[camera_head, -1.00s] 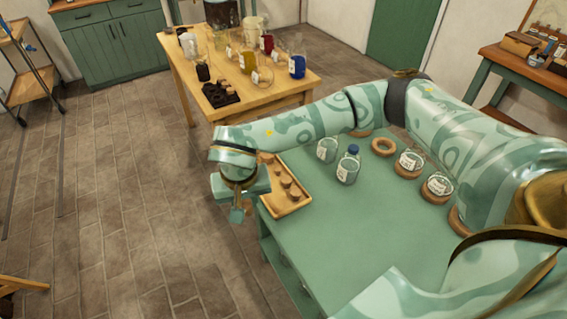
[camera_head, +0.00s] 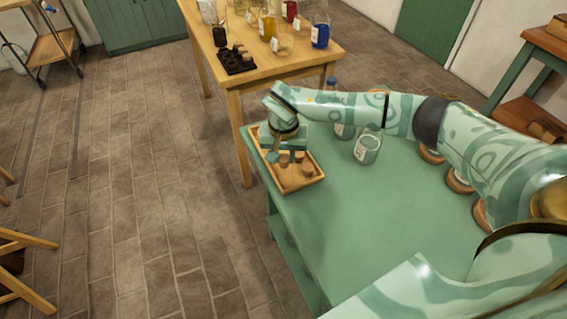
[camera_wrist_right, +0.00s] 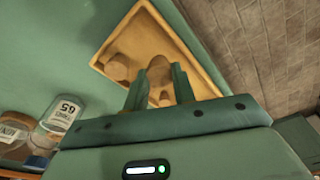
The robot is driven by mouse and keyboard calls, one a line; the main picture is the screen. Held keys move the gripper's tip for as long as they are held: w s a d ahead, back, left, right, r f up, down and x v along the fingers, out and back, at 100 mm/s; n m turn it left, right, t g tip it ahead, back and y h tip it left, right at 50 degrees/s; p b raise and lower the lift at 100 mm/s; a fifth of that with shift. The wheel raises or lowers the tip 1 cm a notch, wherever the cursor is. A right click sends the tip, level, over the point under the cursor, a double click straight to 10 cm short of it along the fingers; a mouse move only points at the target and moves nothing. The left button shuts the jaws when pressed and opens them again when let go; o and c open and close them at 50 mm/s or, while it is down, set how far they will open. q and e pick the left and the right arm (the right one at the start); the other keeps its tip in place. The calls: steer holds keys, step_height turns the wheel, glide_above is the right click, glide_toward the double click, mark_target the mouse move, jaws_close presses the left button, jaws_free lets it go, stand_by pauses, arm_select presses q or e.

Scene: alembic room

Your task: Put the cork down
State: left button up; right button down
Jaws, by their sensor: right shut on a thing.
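My right gripper (camera_head: 277,155) is over the shallow wooden tray (camera_head: 317,176) on the green table, fingers pointing down. In the right wrist view its two fingers (camera_wrist_right: 160,84) are shut on a brown cork (camera_wrist_right: 158,66), which sits between the tips. The tray (camera_wrist_right: 143,38) lies directly beneath it. Whether the held cork touches the tray floor, I cannot tell. Other corks stand in the tray, one beside the gripper (camera_head: 307,169) and one left of the fingers in the wrist view (camera_wrist_right: 116,68). My left gripper is not in view.
A clear glass jar (camera_head: 368,148) stands on the green table (camera_head: 370,205) right of the tray. Another jar is partly hidden behind my forearm. The table's near middle is clear. A wooden table (camera_head: 240,88) with bottles and a dark rack (camera_head: 237,62) stands behind.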

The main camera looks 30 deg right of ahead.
mark_target(284, 159)
steer(key=shift+f+b, duration=0.35)
steer(key=shift+f, duration=1.2)
steer(key=shift+f, duration=0.1)
steer(key=c, duration=1.1)
jaws_free()
steer(key=shift+c, duration=0.2)
step_height(284, 159, up, 12)
steer(key=s+p, duration=0.1)
steer(key=p, duration=0.2)
steer(key=shift+s+a, duration=0.15)
steer(key=shift+a, duration=0.25)
